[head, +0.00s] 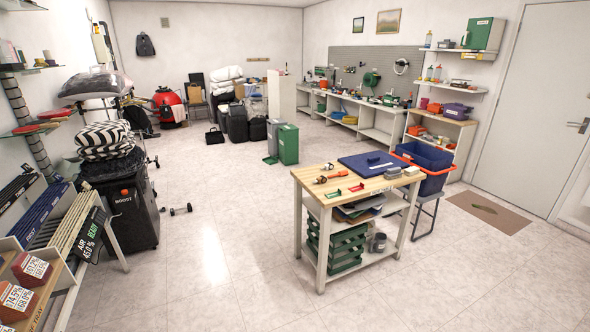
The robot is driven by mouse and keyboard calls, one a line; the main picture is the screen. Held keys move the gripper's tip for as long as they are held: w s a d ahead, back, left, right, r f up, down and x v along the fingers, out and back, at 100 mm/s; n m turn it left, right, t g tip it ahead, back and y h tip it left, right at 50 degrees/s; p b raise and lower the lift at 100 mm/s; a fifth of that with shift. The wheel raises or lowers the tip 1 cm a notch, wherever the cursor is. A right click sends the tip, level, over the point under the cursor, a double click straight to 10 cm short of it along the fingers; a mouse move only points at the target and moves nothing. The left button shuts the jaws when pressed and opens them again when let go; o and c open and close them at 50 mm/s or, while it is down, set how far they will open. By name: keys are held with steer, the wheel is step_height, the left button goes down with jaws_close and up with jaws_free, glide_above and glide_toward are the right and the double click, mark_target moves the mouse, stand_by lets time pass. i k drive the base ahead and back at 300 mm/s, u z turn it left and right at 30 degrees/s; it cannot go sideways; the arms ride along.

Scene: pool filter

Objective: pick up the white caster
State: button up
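A wooden-topped worktable (312,190) stands right of the middle in the head view. Two small whitish pieces with dark parts lie near its left end, one farther back (329,166) and one nearer the edge (321,180). Either could be the white caster, but they are too small for me to tell. An orange-handled item (338,174) lies beside them. My gripper is not in view.
A small dumbbell-like item (181,210) lies on the floor.

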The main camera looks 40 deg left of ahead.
mark_target(328, 166)
steer(key=u, duration=2.05)
steer(key=i, duration=8.05)
steer(key=z, duration=1)
